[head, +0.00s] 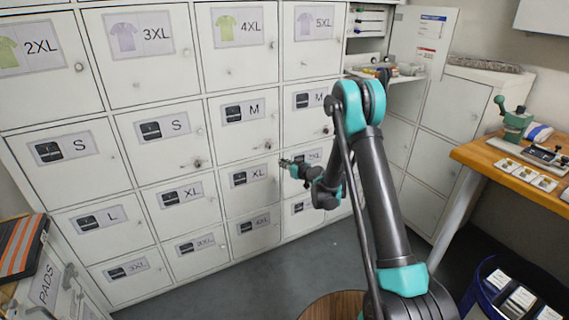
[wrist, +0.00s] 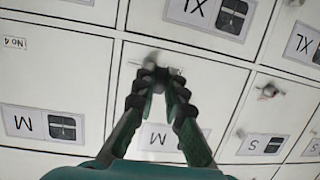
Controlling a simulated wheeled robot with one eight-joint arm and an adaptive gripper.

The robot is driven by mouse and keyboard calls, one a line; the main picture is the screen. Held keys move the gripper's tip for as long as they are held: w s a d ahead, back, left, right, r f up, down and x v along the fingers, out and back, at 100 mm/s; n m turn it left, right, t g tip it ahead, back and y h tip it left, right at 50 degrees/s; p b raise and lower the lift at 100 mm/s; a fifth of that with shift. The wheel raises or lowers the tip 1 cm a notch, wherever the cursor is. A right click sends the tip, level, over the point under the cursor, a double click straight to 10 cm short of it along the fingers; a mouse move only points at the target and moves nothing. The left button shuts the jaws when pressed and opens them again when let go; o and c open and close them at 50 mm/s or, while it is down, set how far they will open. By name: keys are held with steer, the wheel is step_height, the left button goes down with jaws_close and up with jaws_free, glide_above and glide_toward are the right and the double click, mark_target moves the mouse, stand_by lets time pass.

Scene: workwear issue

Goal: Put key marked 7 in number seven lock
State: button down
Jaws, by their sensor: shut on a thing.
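My gripper (wrist: 155,76) is shut, its dark fingertips close together in front of a white locker door marked M (wrist: 165,137). What it holds, which I take to be the key, is small and mostly hidden between the fingertips; no number on it is readable. A pale plate (wrist: 176,71) shows just beside the fingertips on that door; its marking cannot be read. I cannot tell whether the key touches or enters a lock. In the head view my gripper (head: 287,163) is in front of the lockers between the M and XL rows. No number seven is legible.
A metal lock with something hanging from it (wrist: 268,90) is on the S locker, also seen in the head view (head: 198,163). A No 4 tag (wrist: 15,43) is on the left door. An open cabinet door (head: 431,45) and a wooden workbench (head: 520,170) stand right.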

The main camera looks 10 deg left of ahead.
steer(key=shift+r+m+t, duration=0.4)
steer(key=shift+r+t, duration=0.05)
steer(key=shift+t, duration=0.45)
glide_toward(269, 147)
steer(key=shift+x, duration=1.15)
steer(key=shift+x, duration=1.55)
stand_by(4.1)
